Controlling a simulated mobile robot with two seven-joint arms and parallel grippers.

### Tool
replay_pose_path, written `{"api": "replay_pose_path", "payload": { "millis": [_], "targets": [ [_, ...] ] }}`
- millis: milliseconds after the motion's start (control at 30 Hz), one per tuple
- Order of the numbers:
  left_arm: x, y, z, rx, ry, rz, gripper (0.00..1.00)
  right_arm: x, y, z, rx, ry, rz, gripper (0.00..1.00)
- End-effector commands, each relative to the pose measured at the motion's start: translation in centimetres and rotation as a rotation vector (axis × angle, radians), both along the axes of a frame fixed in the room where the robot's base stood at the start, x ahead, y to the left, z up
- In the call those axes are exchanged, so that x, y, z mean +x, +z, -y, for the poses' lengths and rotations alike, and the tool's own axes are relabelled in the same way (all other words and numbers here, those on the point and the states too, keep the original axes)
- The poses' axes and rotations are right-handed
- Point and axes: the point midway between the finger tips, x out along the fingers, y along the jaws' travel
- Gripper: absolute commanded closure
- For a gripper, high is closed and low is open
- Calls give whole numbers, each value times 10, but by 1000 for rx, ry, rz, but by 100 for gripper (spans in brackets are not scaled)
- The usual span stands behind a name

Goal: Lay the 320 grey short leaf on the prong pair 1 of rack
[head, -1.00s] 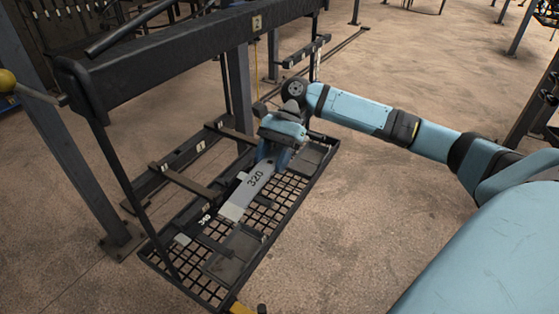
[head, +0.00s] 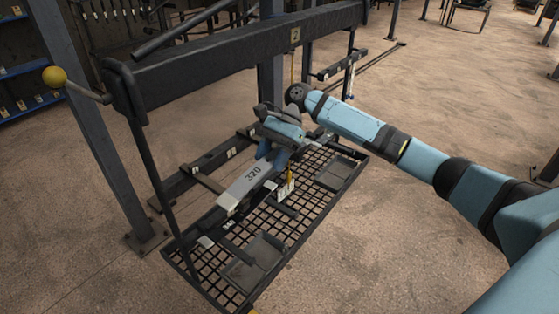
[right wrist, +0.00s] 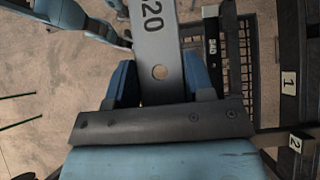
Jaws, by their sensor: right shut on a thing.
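The grey 320 leaf (head: 250,178) is a flat strip with its number in dark print. My right gripper (head: 272,152) is shut on its far end. In the right wrist view the leaf (right wrist: 159,40) runs away from the blue fingers (right wrist: 158,85), with a round hole between them. The leaf appears raised above the mesh tray, beside the rack's rail (head: 180,185). Plates marked 1 (right wrist: 289,80) and 2 (right wrist: 296,143) show on the rail at right in the wrist view. I cannot tell whether the leaf touches a prong. My left gripper is not seen.
The black mesh tray (head: 312,225) holds a dark 340 leaf (head: 236,243) and dark plates (head: 253,262). A thick black beam (head: 215,60) crosses above the rail, with a yellow ball-ended lever (head: 54,77) at its left. Open floor lies right of the tray.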

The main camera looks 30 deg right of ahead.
Motion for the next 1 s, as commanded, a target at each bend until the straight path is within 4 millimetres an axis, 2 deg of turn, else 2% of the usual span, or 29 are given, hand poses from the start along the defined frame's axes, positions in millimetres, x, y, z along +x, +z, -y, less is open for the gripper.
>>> {"api": "replay_pose_path", "payload": {
  "millis": [367, 633, 1000],
  "targets": [
    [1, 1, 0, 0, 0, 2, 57, 33, 0, -12, 2, -1, 2, 83],
    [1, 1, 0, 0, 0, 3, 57, 31, -20, -11, 2, -1, 0, 83],
    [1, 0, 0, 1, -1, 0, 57, 31, -27, -11, 2, -1, 2, 83]
  ]
}}
